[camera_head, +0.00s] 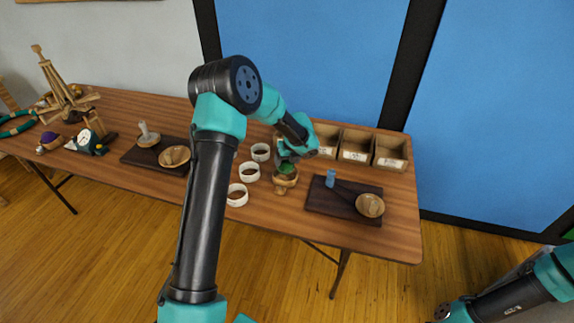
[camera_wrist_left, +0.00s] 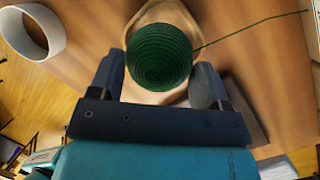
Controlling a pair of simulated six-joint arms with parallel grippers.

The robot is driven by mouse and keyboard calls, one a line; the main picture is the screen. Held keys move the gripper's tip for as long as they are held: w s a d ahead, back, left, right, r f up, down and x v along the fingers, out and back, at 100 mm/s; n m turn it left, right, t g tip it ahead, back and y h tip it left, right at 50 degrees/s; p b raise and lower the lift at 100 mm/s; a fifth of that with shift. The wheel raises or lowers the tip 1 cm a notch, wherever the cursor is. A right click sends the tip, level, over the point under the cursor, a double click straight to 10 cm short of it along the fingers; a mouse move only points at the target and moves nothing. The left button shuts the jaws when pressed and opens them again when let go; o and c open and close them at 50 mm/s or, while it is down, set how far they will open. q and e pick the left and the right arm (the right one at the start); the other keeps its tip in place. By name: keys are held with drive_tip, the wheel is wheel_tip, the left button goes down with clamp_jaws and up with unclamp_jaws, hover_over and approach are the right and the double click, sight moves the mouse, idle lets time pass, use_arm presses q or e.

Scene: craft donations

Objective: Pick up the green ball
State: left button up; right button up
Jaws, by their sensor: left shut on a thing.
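The green ball (camera_wrist_left: 159,57) looks like wound yarn, with a loose strand running off to the right in the left wrist view. It also shows small in the head view (camera_head: 287,168), at a wooden bowl (camera_head: 284,182). In the left wrist view the bowl's rim (camera_wrist_left: 130,32) shows behind the ball. My left gripper (camera_wrist_left: 160,84) is shut on the ball, with one finger at each side of it. I cannot tell whether the ball touches the bowl. My right arm shows at the lower right of the head view, but its gripper is not in view.
White rings (camera_head: 249,172) stand left of the bowl. A dark board (camera_head: 325,205) with a blue object (camera_head: 331,178) and another wooden bowl (camera_head: 370,206) lies to the right. Wooden bins (camera_head: 391,152) line the back edge. Another board and several objects occupy the table's left.

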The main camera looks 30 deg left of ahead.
use_arm(q)
drive_tip(key=s+d+r, duration=0.1)
drive_tip(key=s+d, duration=0.7)
drive_tip(key=s, duration=0.5)
drive_tip(key=shift+s, duration=0.3)
drive_tip(key=shift+w+d+r, duration=0.1)
